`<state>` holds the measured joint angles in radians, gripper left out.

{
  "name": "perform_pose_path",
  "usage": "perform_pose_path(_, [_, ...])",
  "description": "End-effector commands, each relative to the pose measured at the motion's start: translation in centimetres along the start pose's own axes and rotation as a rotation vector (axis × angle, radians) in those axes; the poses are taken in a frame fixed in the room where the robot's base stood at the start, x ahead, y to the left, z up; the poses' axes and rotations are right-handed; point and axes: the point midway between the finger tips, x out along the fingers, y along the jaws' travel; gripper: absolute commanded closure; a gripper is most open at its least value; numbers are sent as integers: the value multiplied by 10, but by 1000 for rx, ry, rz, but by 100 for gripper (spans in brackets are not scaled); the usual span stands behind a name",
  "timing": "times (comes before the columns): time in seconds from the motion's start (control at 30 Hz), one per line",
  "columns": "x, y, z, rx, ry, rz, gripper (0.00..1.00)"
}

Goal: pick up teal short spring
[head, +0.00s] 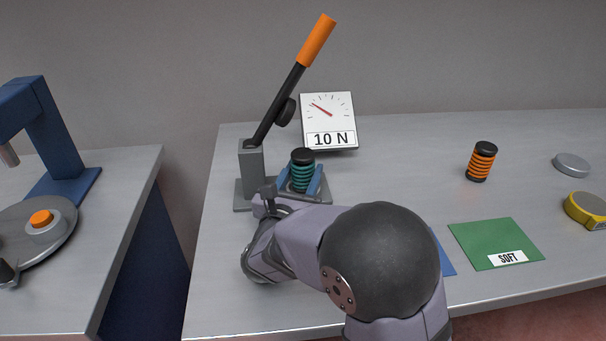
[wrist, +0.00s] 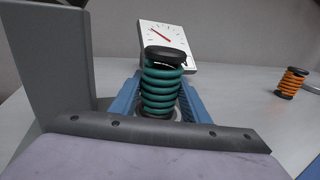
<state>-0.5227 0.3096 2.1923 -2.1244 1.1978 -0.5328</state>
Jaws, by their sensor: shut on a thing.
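The teal short spring (head: 301,178) has a black cap and stands upright at the lever press (head: 252,170), below the dial. My gripper (head: 303,184) has its blue fingers on either side of the spring, shut on it. In the wrist view the teal spring (wrist: 160,92) sits between the two blue fingers (wrist: 159,104). Its lower end is partly hidden, and I cannot tell whether it rests on the press base or is just above it.
The press has a long orange-handled lever (head: 316,40) leaning right and a dial sign reading 10 N (head: 329,120). An orange spring (head: 481,162) stands at right, near a green SOFT mat (head: 495,243), a grey disc (head: 572,164) and a yellow tape measure (head: 586,210). A blue machine (head: 50,140) stands left.

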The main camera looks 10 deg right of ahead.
Motion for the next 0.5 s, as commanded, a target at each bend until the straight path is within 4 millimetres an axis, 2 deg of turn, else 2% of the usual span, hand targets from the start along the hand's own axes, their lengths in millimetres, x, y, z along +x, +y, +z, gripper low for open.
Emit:
perform_pose_path(0.27, [0, 0, 14, 4, -4, 0, 90])
perform_pose_path(0.47, [0, 0, 41, 7, -6, -1, 90])
perform_pose_path(0.5, [-9, 2, 36, 2, -2, 4, 90])
